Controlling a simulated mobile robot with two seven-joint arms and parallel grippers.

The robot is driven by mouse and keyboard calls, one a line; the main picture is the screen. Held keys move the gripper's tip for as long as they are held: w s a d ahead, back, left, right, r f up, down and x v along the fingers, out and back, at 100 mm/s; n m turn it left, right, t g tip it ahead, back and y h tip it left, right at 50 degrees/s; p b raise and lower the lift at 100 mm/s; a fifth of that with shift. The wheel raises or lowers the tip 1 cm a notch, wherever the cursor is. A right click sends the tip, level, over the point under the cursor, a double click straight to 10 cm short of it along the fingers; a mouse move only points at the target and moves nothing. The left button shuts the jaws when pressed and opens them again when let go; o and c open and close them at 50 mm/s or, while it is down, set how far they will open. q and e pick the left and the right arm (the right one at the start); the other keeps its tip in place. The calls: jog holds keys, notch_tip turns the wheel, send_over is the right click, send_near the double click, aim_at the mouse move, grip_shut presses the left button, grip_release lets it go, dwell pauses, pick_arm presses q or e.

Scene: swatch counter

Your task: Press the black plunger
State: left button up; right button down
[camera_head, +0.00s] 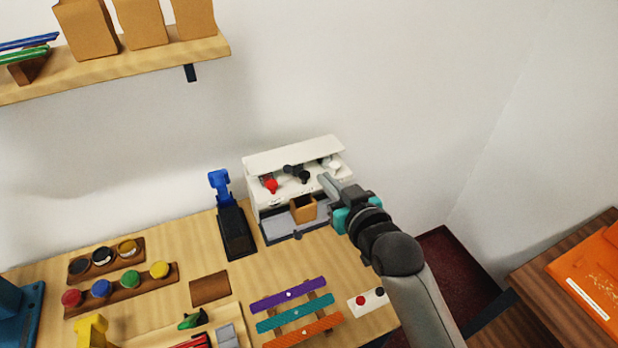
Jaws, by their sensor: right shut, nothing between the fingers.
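A white machine (253,169) stands at the back of the counter against the wall. Three plungers show on it: a red one (270,186) at the left, the black plunger (297,173) in the middle and a white one (334,164) at the right. My right gripper (325,181) is shut and empty. Its fingertips are at the machine's right front, just right of the black plunger and below the white one. I cannot tell whether they touch the machine. My left gripper is not in view.
A small brown box (303,209) sits at the machine's front. A black-and-blue lever device (234,229) stands left of it. Purple, teal and orange strips (290,293) lie in front. Racks of coloured caps (120,288) lie left, and a shelf (150,62) hangs above.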

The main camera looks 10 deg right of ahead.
send_over(304, 175)
jog(key=s, duration=0.2)
notch_tip(304, 175, down, 2)
jog(key=f, duration=0.2)
jog(key=f+b, duration=0.1)
jog(key=shift+d+f, duration=0.25)
jog(key=shift+f, duration=0.45)
jog(key=shift+f, duration=0.1)
